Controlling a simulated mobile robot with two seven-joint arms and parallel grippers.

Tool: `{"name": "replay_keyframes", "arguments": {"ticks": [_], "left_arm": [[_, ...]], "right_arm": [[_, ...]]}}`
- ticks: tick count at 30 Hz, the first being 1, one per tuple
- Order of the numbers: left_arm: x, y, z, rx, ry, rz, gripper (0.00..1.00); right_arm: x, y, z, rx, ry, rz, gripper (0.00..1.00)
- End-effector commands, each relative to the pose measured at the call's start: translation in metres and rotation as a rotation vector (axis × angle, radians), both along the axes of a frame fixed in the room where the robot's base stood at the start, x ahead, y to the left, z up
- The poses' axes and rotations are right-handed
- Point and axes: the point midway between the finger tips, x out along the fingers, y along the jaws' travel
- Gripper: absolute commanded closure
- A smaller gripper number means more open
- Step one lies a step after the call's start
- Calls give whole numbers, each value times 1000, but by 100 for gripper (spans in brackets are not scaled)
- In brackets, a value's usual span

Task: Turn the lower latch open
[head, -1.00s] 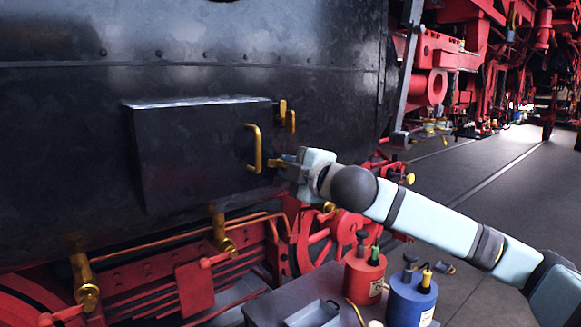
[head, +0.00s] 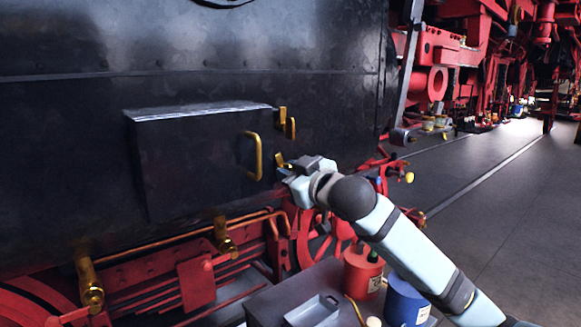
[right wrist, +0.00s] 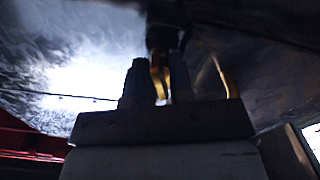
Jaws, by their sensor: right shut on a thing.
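The dark box with a door (head: 195,160) stands out from the black side of the locomotive. A brass handle (head: 254,156) is on its right part, and the upper brass latch (head: 286,124) stands upright near its top right corner. The lower brass latch (head: 281,160) is at the lower right, partly hidden by my right gripper (head: 287,168). My right gripper is shut on this latch. In the right wrist view, brass (right wrist: 160,78) shows between the two dark fingers, and the handle (right wrist: 224,76) is to their right. My left gripper is not in view.
Below is a grey table (head: 275,300) with a metal tray (head: 313,312), a red can (head: 360,275) and a blue can (head: 408,302), close under my right arm. Brass pipes and red wheels lie below the box. The floor at the right is clear.

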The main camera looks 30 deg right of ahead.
Motion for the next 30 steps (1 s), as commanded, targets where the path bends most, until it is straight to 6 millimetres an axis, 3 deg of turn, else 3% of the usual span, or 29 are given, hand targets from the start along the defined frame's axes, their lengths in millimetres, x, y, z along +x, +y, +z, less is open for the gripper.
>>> {"name": "replay_keyframes", "arguments": {"ticks": [15,30], "left_arm": [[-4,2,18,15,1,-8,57],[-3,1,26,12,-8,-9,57]], "right_arm": [[0,0,2,329,25,-1,100],[0,0,1,384,28,0,100]]}}
